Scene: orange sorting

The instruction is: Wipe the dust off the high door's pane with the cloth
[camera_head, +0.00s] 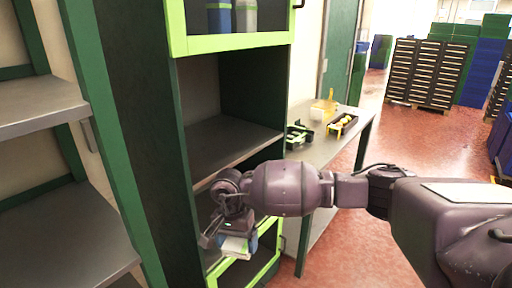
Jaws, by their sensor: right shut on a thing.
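The high door (240,41) has a bright green frame and closes the top of a dark green cabinet. Only the lower part of its pane (276,18) is in view, with blue and pale containers behind it. I cannot make out dust on it. My right gripper (236,239) is low in front of the cabinet, well below the high door. It points down and is shut on a folded whitish piece that looks like the cloth (236,247). The arm hides part of the cabinet's lower half. My left gripper is not in view.
The cabinet's open middle shelf (215,150) is empty. A low door (262,268) with a green frame is behind my right gripper. A grey table (325,147) with small trays stands to the right. An empty grey shelf rack (60,220) is at left.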

